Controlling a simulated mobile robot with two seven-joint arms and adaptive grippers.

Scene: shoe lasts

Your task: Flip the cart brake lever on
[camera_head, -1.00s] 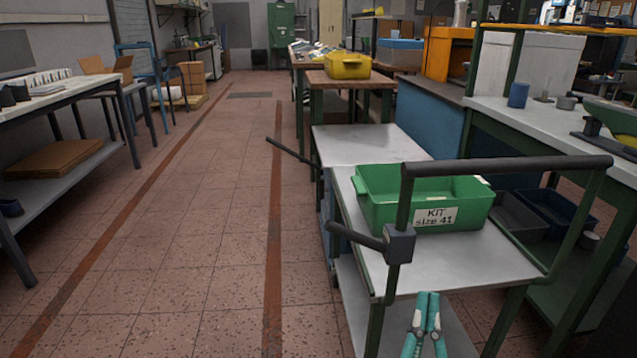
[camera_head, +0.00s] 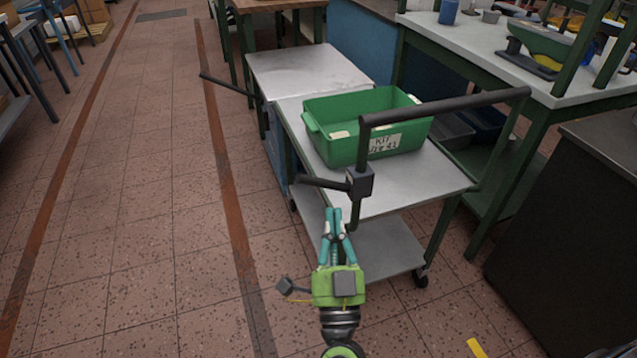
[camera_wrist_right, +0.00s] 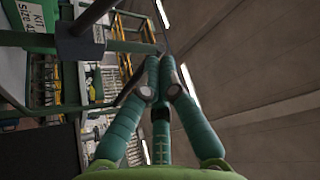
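The cart's brake lever (camera_head: 322,182) is a dark bar sticking out left from a dark block (camera_head: 360,182) on the cart's handle post. It points left and about level. My right gripper (camera_head: 332,212), with teal fingers, is just below the lever in the head view. Its fingertips are together and hold nothing. The block (camera_wrist_right: 80,36) is at upper left there. My left gripper is out of view.
The cart (camera_head: 440,182) carries a green KIT bin (camera_head: 335,145) and has a dark push handle (camera_head: 450,106) above it. A workbench (camera_head: 480,42) stands behind on the right, and a dark cabinet (camera_head: 570,230) at right.

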